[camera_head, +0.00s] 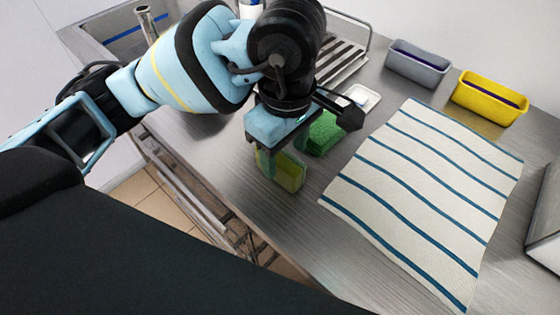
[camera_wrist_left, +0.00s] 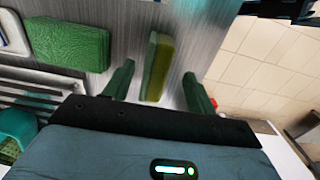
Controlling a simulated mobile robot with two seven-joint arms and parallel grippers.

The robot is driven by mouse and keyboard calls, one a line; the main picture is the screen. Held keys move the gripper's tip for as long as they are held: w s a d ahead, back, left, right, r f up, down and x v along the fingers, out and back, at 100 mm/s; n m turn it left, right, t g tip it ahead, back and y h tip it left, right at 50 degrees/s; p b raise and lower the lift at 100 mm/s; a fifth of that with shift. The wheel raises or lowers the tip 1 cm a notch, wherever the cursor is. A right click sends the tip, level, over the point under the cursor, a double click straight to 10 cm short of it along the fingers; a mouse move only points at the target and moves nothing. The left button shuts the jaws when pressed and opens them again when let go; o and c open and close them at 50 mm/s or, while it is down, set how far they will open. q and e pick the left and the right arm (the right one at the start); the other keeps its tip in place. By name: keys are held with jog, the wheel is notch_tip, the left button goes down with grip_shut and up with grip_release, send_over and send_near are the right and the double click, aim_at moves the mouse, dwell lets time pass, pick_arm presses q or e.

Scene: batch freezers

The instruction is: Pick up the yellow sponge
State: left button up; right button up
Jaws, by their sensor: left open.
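The yellow sponge (camera_head: 288,172), yellow-green with a darker green side, is on the steel counter near its front edge. In the left wrist view the sponge (camera_wrist_left: 158,62) is between the two green fingers of my left gripper (camera_wrist_left: 157,72), with gaps on both sides. In the head view my left gripper (camera_head: 282,158) points down over the sponge and partly hides it. It is open and holds nothing. My right gripper is not in view.
A green sponge (camera_head: 323,132) lies close beside the gripper, also in the left wrist view (camera_wrist_left: 66,44). A white dish (camera_head: 363,97), a striped towel (camera_head: 420,190), and grey (camera_head: 418,68) and yellow (camera_head: 488,100) bins are to the right. A rack (camera_head: 342,60) stands behind.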

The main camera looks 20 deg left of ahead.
aim_at(289, 163)
pick_arm(q)
jog(key=shift+w+f, duration=0.1)
jog(key=shift+f, duration=0.25)
jog(key=f, duration=0.3)
jog(key=shift+d+f, duration=0.35)
jog(key=shift+f, duration=0.7)
jog(key=shift+c, duration=0.2)
jog(key=c, duration=1.1)
jog(key=shift+r, duration=0.15)
